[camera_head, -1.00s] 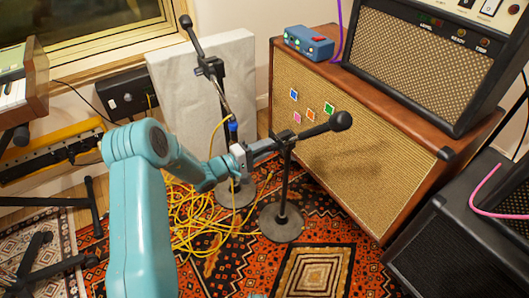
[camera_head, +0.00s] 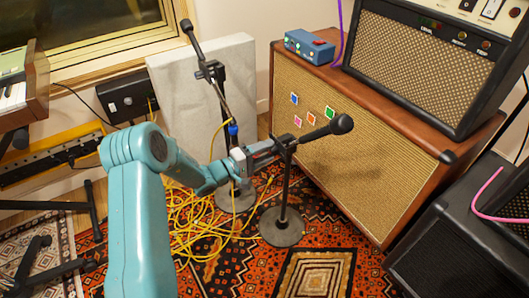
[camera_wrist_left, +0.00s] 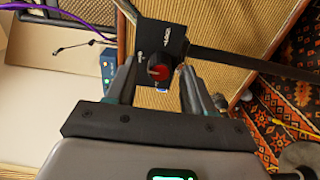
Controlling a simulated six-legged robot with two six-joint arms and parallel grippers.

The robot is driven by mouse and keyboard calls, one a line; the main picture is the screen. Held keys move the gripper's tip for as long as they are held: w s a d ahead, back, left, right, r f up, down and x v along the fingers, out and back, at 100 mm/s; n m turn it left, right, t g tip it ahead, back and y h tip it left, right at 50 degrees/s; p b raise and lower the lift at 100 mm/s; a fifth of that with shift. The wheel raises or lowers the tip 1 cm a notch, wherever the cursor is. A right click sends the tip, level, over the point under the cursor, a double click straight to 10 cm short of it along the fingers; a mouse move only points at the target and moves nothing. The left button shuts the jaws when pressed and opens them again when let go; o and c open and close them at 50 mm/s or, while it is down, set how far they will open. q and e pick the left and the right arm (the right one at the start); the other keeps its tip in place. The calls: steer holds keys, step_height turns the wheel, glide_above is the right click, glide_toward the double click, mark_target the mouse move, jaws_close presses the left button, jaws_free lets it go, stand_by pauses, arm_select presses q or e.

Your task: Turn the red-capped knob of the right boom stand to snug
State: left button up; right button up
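The right boom stand stands on a round base (camera_head: 282,227), with its dark microphone (camera_head: 341,124) at the right end of the boom. My left gripper (camera_head: 280,147) reaches in from the left and is at the stand's boom joint. In the left wrist view, the red-capped knob (camera_wrist_left: 158,72) on the black clutch block (camera_wrist_left: 163,44) lies between the two fingertips of my left gripper (camera_wrist_left: 157,75). The fingers are apart, with gaps showing on both sides of the knob. In the head view the knob is hidden by the gripper. My right gripper is not in view.
A second boom stand (camera_head: 222,110) with a blue part stands just behind my left gripper. A large speaker cabinet (camera_head: 385,150) is close behind the microphone, bearing a blue pedal box (camera_head: 309,46) and an amp (camera_head: 420,60). Yellow cable (camera_head: 200,225) lies tangled on the patterned rug.

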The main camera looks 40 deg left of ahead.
arm_select(q)
steer(key=shift+s, duration=0.1)
steer(key=p+v, duration=0.3)
steer(key=v, duration=1.3)
